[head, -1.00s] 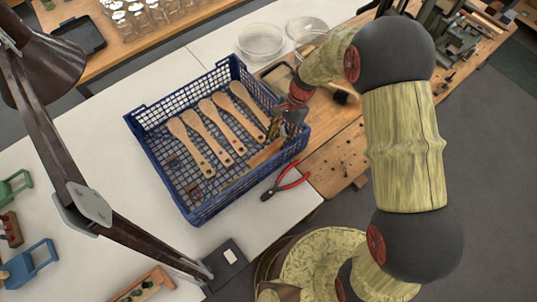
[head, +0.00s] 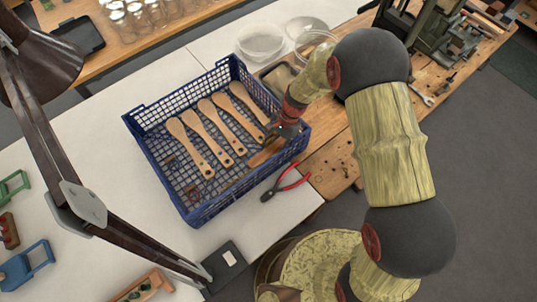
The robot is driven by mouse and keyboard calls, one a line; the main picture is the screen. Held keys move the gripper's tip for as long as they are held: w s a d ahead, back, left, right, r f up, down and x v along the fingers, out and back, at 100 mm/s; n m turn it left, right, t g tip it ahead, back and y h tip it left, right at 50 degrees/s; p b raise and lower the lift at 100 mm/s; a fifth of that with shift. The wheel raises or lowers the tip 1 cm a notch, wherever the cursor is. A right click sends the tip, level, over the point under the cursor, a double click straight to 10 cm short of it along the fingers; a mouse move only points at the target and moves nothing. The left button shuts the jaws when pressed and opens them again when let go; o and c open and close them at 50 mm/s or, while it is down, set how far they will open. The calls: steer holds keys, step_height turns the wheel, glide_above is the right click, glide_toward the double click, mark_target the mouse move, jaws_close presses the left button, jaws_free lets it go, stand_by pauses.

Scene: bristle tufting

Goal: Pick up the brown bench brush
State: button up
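A brown wooden piece (head: 266,152), which looks like the bench brush, lies in the right part of the blue mesh crate (head: 196,222), close to its front right wall. Its bristles are not visible. My gripper (head: 275,136) points down inside the crate, right at the upper end of this piece and partly covering it. The fingers are dark and small, and I cannot tell whether they are open, shut or touching it. Several pale wooden paddle-shaped pieces (head: 190,146) lie side by side in the crate to the left.
Red-handled pliers (head: 285,183) lie on the white table just outside the crate's front right wall. A dark lamp arm (head: 130,234) crosses the left foreground. Clear round dishes (head: 260,42) stand behind the crate. A wooden workbench with tools (head: 335,160) is at the right.

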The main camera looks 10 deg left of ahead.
mark_target(273, 150)
steer(key=c, duration=0.6)
steer(key=shift+r, duration=0.1)
step_height(273, 150, up, 18)
steer(key=p, duration=0.3)
stand_by(0.3)
steer(key=o, duration=0.7)
steer(key=c, duration=0.4)
